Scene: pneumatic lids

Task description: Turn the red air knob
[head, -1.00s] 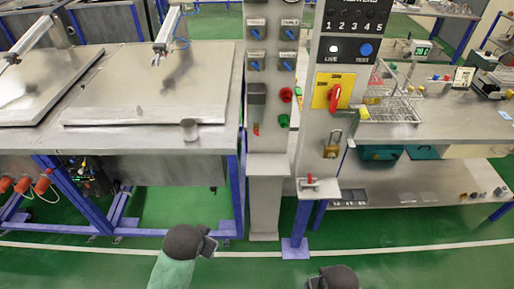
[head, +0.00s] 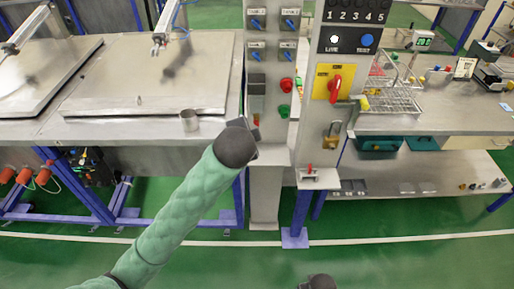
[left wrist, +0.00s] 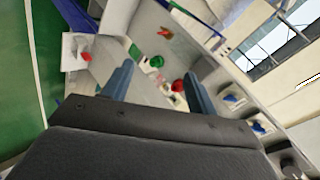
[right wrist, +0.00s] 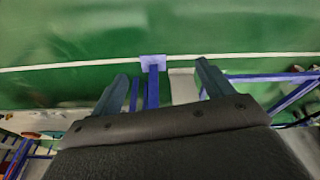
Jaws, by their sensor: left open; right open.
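Several red controls show in the head view, and none has a readable air label. A round red knob (head: 287,84) sits above a green knob (head: 284,111) on the grey post. A small red part (head: 256,121) is under a grey box, and a red handle (head: 309,170) is on a white bracket. My left gripper (head: 257,132) is in front of the post, below the knobs. In the left wrist view the round red knob (left wrist: 178,86) shows between its open fingers (left wrist: 158,90), apparently untouched. My right gripper (right wrist: 165,85) is open and empty, low over the floor.
A red rotary handle (head: 335,89) on a yellow plate and a padlock (head: 333,136) are on the neighbouring column. A steel table (head: 150,122) with lids stands left, a bench (head: 440,122) with a wire basket right. The green floor in front is clear.

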